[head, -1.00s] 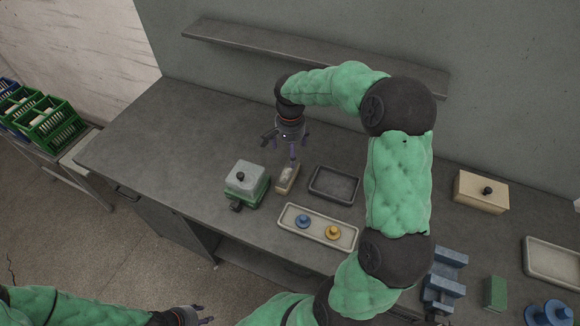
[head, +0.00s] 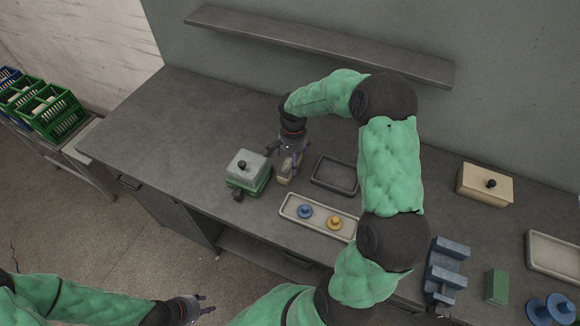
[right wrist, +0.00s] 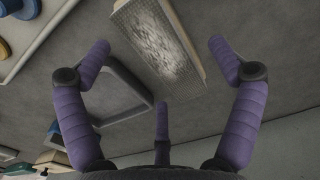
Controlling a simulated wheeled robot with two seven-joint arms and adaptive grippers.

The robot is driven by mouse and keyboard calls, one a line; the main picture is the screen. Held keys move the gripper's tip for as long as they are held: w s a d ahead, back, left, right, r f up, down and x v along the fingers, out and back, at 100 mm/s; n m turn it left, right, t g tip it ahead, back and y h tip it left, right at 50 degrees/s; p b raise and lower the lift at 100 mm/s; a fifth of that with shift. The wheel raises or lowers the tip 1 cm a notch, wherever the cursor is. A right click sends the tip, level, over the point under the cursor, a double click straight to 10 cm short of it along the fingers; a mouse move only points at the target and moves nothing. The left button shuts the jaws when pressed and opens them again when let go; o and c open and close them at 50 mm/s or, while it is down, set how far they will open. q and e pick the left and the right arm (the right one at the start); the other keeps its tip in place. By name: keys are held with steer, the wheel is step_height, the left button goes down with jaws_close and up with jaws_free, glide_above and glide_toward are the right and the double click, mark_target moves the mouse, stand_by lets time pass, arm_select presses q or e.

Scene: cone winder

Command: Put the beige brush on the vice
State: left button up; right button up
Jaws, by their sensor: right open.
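The beige brush (head: 285,175) stands on the bench beside a green box with a grey lid. In the right wrist view the brush (right wrist: 160,45) is a long beige block with a pale, rough-textured face. My right gripper (head: 286,158) is open just above the brush, its purple fingers spread on either side; no grip on it shows. The blue vice (head: 444,272), with raised jaws, is at the lower right of the head view, and nothing lies on it. My left gripper (head: 203,303) is open and empty at the bottom left, in front of the bench.
The green box (head: 247,175) is close left of the brush. A dark tray (head: 318,181) lies to its right, and a pale tray (head: 290,213) with blue and yellow spools lies in front. A green block (head: 496,286) stands right of the vice. A shelf (head: 320,45) runs along the wall.

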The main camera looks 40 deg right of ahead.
steer(key=shift+f, duration=0.55)
steer(key=c, duration=1.5)
steer(key=shift+o, duration=0.2)
steer(key=shift+r, duration=0.1)
steer(key=shift+r, duration=0.1)
steer(key=shift+r, duration=0.6)
steer(key=s+a+r+p, duration=0.2)
steer(key=s+a+r, duration=0.7)
steer(key=s+r, duration=0.1)
steer(key=shift+s+a+r+p, duration=0.2)
steer(key=shift+r+p, duration=0.15)
steer(key=shift+r, duration=0.45)
